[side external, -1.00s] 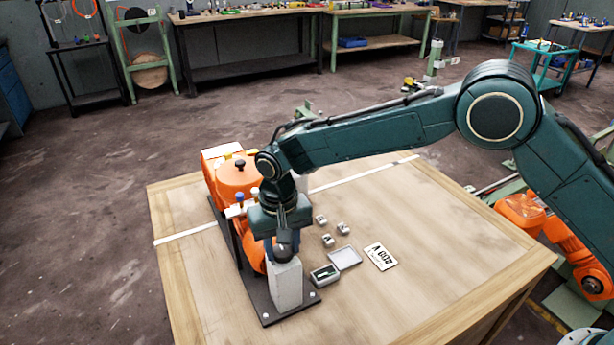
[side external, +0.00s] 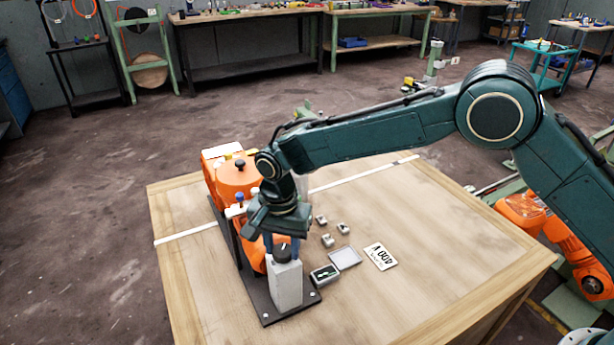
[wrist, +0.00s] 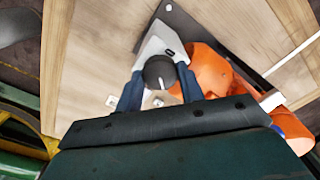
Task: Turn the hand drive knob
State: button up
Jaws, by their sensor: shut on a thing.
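The hand drive knob (wrist: 159,72) is a dark round knob with a white line on its top. It sits on top of a light grey post (side external: 286,287) at the front of the dark base plate. My gripper (wrist: 159,84) is shut on the knob, with one blue finger on each side of it in the wrist view. In the side view my gripper (side external: 281,246) is directly above the post, with the knob between its fingers. The white line on the knob points towards my gripper's palm in the wrist view.
The orange machine (side external: 236,180) stands just behind the post on the same plate (side external: 252,303). To the right on the table are a small grey box (side external: 324,275), a grey tray (side external: 345,258), several small metal parts and a printed card (side external: 380,256). The table's right side is clear.

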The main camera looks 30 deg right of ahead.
aim_at(282, 250)
jog(key=m, duration=0.4)
jog(key=shift+m, duration=0.3)
jog(key=m, duration=0.4)
jog(key=shift+r, duration=0.1)
jog(key=shift+m, duration=0.3)
jog(key=o, duration=1)
notch_tip(282, 250, up, 14)
dwell(0.5)
